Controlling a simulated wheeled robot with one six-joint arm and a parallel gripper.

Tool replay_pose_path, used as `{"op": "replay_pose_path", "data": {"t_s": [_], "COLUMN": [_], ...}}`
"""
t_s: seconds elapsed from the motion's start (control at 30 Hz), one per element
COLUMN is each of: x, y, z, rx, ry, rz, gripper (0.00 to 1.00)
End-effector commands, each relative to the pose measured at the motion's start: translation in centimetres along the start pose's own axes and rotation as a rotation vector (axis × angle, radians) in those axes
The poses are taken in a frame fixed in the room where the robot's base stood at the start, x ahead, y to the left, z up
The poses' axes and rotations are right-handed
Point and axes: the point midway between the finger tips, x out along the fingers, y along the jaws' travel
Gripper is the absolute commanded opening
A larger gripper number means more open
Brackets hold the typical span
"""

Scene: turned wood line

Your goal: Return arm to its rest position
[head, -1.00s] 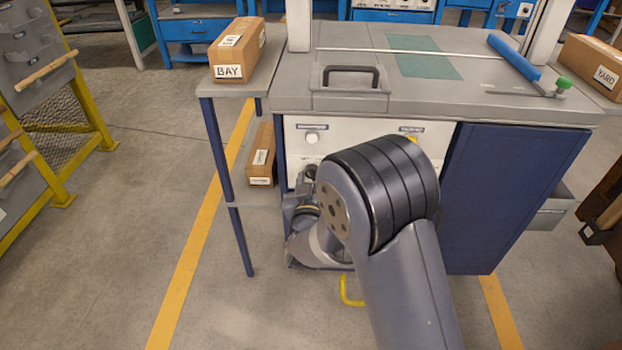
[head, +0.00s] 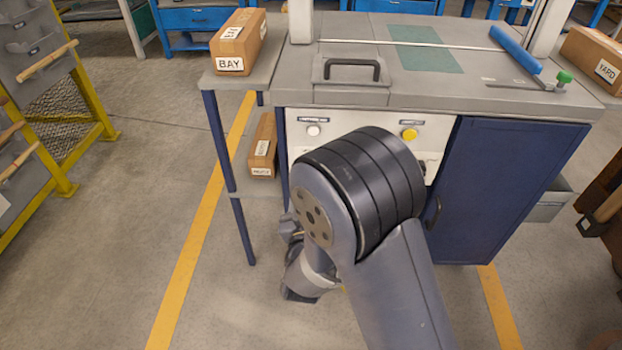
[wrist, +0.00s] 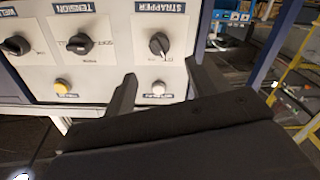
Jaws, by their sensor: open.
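My arm fills the lower middle of the head view, bent at a large dark joint, with its far end low in front of the machine (head: 375,120). My gripper (wrist: 162,68) shows in the wrist view with two dark fingers apart and nothing between them. Beyond the fingers is the machine's control panel (wrist: 110,62), with no visible contact. The panel has dark knobs marked TENSION (wrist: 80,44) and STRAPPER (wrist: 158,44), a yellow button (wrist: 62,86) and a white button (wrist: 158,88). In the head view my arm hides part of this panel.
A BAY carton (head: 238,42) stands on the side table (head: 208,82), with another carton (head: 263,146) on its lower shelf. A YARD carton (head: 595,55) is at right. A yellow rack (head: 95,100) stands left. Floor between rack and side table is clear.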

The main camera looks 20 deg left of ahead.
Motion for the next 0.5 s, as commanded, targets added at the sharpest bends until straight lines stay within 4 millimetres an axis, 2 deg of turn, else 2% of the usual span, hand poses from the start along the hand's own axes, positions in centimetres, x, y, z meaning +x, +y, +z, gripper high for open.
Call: {"op": "replay_pose_path", "data": {"t_s": [0.1,0.2,0.5], "x": [-1.4,-1.9,-2.0], "y": [-0.1,0.0,0.0], "z": [-0.1,0.0,0.0], "rx": [-0.001,0.000,0.000], "ry": [-0.001,0.000,0.000], "rz": [-0.002,0.000,0.001], "gripper": [0.54,0.54,0.54]}}
